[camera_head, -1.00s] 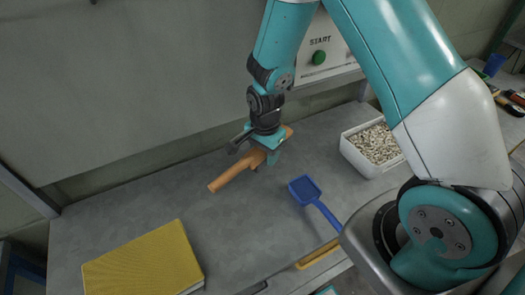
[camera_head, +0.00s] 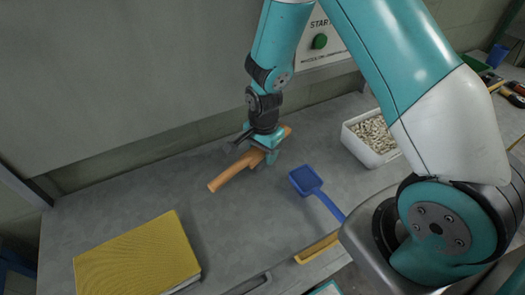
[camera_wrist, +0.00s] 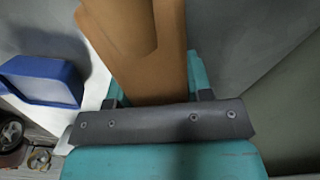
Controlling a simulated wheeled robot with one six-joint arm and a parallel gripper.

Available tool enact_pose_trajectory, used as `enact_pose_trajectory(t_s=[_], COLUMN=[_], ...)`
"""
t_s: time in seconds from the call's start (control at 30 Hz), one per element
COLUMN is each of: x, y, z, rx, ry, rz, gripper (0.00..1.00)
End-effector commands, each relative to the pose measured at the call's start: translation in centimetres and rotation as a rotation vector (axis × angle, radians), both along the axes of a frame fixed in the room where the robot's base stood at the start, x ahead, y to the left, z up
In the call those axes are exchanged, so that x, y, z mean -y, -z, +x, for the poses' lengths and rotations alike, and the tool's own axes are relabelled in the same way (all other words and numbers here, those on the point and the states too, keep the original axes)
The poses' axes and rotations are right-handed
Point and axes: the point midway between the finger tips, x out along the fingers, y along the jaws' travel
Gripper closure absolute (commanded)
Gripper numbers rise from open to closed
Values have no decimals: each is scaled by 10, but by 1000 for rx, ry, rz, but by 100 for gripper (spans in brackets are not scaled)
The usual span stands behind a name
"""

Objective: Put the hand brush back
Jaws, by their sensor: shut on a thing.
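The hand brush (camera_head: 236,171), an orange-brown wooden piece, lies slanted across the grey worktop in the head view, its near end toward the lower left. My gripper (camera_head: 265,153) is shut on it near its upper right end. In the wrist view the brush (camera_wrist: 140,45) runs up from between my gripper's teal fingers (camera_wrist: 155,98). Its bristles do not show. I cannot tell whether it touches the worktop or hangs just above it.
A blue scoop (camera_head: 306,182) lies to the right on the worktop (camera_head: 225,225). A white bin of pale pellets (camera_head: 372,137) stands further right. A yellow book-like block (camera_head: 138,255) lies at the lower left. A panel with a green START button (camera_head: 320,41) is behind.

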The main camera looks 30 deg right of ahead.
Motion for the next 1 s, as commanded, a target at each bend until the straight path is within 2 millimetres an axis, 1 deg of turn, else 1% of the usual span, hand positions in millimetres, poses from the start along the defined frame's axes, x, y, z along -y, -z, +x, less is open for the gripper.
enact_pose_trajectory(t_s=[0.43,0.47,0.5,0.57,0.87,1.0], x=[0,0,0,0,0,0], y=[10,9,9,9,7,-6], z=[0,0,0,0,0,1], rx=[0,1,1,1,1,4], ry=[0,0,0,0,0,0], rz=[0,0,0,0,0,1], gripper=[87,47,37,24,24,24])
